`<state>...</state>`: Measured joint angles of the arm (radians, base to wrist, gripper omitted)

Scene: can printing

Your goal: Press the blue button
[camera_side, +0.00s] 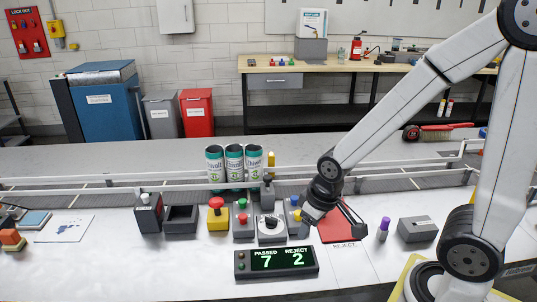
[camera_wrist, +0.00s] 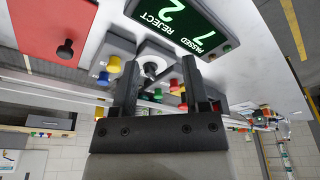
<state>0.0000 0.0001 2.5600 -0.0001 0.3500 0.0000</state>
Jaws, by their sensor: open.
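The blue button (camera_side: 297,215) is on a small grey box (camera_side: 295,230), beside a yellow button (camera_side: 294,200). In the wrist view, the blue button (camera_wrist: 103,78) and yellow button (camera_wrist: 114,64) show on the box just left of the left finger. My gripper (camera_side: 350,218) is open and empty, above the bench and just right of this box in the side view. In the wrist view, both fingers of my gripper (camera_wrist: 160,72) are spread apart, with a round knob box (camera_wrist: 153,62) seen between them. No contact with the blue button is visible.
Left of the blue-button box are the knob box (camera_side: 271,229), a green-and-red button box (camera_side: 243,219) and a yellow emergency stop box (camera_side: 217,219). A counter display (camera_side: 276,263) reads passed 7, reject 2. A red reject pad (camera_side: 330,234) lies right. Three cans (camera_side: 234,163) stand behind.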

